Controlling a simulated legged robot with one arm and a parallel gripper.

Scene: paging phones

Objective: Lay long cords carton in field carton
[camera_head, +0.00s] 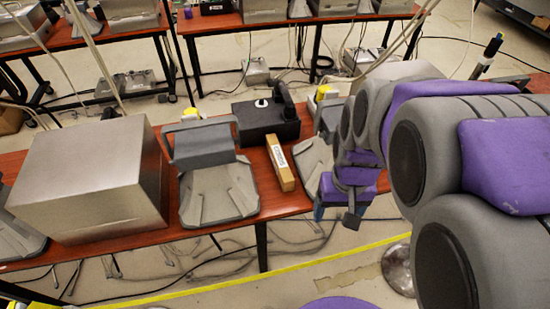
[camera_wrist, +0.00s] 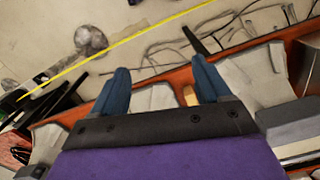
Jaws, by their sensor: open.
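A long, narrow tan carton with a white label, which looks like the long cords carton (camera_head: 281,165), lies on the red-brown table between two grey stands. Its end also shows in the wrist view (camera_wrist: 190,96), close to the right finger. My gripper (camera_head: 345,213) is to the right of the carton, near the table's front edge. In the wrist view its two blue fingers (camera_wrist: 161,80) are apart, with nothing gripped between them. I cannot pick out a field carton for sure; a brown box (camera_head: 8,121) is partly cut off at the left edge.
A large silver metal box (camera_head: 95,180) stands on the table at left. A grey stand (camera_head: 216,190) is beside the carton, and a black phone-like device (camera_head: 265,120) is behind it. Cables and a yellow line (camera_head: 265,279) are on the floor in front.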

